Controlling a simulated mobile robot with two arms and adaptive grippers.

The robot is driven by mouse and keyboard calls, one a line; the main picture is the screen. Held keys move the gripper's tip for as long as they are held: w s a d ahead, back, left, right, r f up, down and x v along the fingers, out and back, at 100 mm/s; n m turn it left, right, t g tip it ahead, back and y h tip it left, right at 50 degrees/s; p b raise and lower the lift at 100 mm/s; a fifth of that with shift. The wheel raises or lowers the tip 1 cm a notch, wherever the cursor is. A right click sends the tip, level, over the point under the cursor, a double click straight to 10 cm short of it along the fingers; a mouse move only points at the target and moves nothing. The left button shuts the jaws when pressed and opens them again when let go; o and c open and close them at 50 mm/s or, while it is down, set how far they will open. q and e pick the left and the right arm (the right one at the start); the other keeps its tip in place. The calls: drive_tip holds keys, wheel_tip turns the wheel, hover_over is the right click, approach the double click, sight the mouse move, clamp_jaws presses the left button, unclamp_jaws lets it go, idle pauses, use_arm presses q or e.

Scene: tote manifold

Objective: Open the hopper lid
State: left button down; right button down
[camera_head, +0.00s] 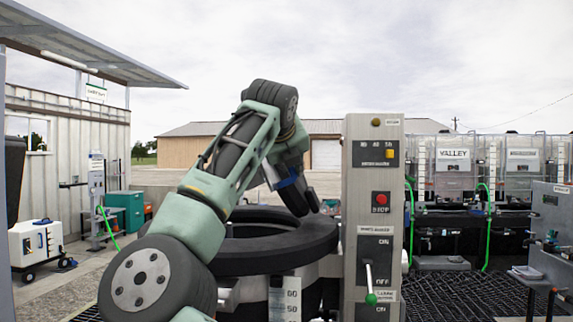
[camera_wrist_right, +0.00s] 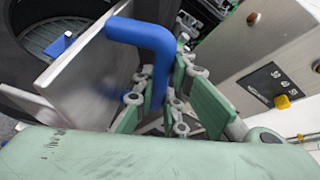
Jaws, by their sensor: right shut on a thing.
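The hopper shows in the head view as a round body with a thick black rim (camera_head: 275,258), left of the control column. In the right wrist view a bare metal plate (camera_wrist_right: 112,72), which looks like the hopper lid, stands at an angle beside a dark round opening (camera_wrist_right: 62,28) with a grate inside. A bent blue handle (camera_wrist_right: 140,32) rises by this plate. My right gripper (camera_wrist_right: 162,95) is shut on the blue handle, its green and grey fingers on both sides of it. In the head view my right gripper (camera_head: 300,195) is over the hopper rim, partly hidden by my arm. My left gripper is out of view.
A grey control column (camera_head: 373,150) with a red stop button and a lever (camera_head: 369,278) stands close to the right of my arm. Clear tanks (camera_head: 455,160) with green hoses stand behind it. A white cart (camera_head: 36,243) stands at the left.

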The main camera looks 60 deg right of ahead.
drive_tip(key=shift+f, duration=0.25)
drive_tip(key=c, duration=1.8)
unclamp_jaws()
drive_tip(key=shift+r, duration=0.15)
drive_tip(key=shift+o, duration=0.2)
drive_tip(key=v, duration=1.2)
drive_tip(key=shift+w, duration=0.1)
